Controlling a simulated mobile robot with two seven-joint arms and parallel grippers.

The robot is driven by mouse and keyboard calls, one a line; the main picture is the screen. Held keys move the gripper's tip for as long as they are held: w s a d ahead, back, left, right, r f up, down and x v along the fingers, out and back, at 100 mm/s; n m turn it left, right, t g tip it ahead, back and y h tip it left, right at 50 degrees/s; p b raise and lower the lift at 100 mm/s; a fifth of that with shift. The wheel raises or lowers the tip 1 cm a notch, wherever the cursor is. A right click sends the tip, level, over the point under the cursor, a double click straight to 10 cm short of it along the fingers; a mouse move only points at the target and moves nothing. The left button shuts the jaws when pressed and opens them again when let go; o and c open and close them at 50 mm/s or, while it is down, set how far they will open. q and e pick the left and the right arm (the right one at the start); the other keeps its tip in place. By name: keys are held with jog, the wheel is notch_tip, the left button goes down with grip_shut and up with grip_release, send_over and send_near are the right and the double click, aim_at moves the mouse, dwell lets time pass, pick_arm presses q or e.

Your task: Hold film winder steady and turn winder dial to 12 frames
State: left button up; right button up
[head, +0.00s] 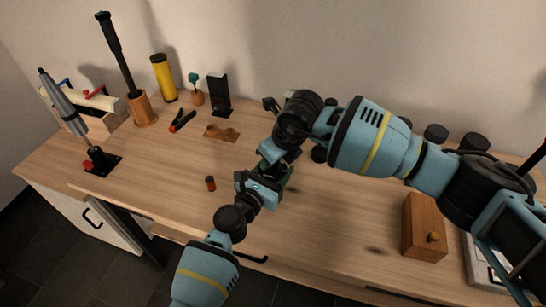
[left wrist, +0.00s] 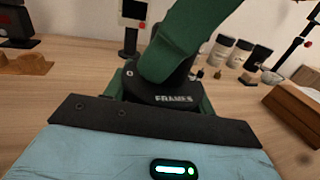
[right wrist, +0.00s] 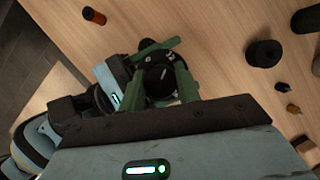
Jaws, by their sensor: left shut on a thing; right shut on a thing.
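The film winder (left wrist: 150,93) is black, with the word FRAMES on it in the left wrist view; the head view mostly hides it behind my grippers. Its black winder dial (right wrist: 158,80) carries a white mark in the right wrist view. My left gripper (head: 277,181) is shut on the winder, its green fingers on either side. My right gripper (head: 268,160) comes from above and is shut on the dial, a green finger covering part of it in the left wrist view. I cannot read the dial's setting.
A small red-brown cylinder (head: 210,183) lies left of the grippers. A wooden box (head: 424,228) stands to the right, and dark canisters (head: 436,133) stand behind. A brown wooden rest (head: 221,133) and a black stand (head: 219,96) are at the back.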

jog(key=o, duration=1)
jog(key=v, duration=1.2)
pick_arm(q)
jog(key=o, duration=1.2)
jog(key=shift+o, duration=0.2)
jog(key=shift+s, duration=0.1)
